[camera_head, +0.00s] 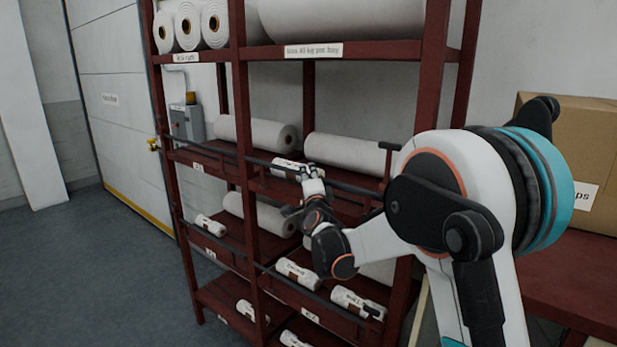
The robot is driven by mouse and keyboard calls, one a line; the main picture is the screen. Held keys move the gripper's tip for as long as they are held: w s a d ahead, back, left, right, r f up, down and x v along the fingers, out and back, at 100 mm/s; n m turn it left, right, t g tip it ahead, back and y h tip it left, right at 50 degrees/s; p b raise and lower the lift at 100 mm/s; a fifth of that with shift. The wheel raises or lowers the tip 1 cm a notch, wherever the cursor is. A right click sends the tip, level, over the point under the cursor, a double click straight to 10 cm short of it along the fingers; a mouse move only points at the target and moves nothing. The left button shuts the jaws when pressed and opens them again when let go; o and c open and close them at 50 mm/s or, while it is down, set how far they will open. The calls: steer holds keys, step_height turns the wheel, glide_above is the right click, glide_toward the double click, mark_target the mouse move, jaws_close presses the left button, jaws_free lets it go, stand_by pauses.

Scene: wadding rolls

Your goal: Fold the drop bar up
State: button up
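A dark bar (345,187) runs across the front of the middle shelf of the red rack, sloping down to the right in the picture. A second dark bar (270,270) crosses in front of the shelf below. I cannot tell for certain which is the drop bar. My gripper (311,170) is at the front of the middle shelf, beside the upper bar and a small white roll (291,168). Its fingers are small and dark here; whether they touch the bar or are open or shut is unclear. My arm hides the right part of the lower shelves.
The red rack (241,140) holds large white rolls (345,152) and several small labelled rolls (297,273). A dark bracket (388,150) stands at the right post. A cardboard box (570,130) sits on a red table (575,275) at right. The floor (90,270) at left is clear.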

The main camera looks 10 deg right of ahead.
steer(key=shift+s, duration=0.1)
steer(key=s+f, duration=0.1)
steer(key=s, duration=1)
steer(key=shift+s+f, duration=0.4)
steer(key=shift+f, duration=0.1)
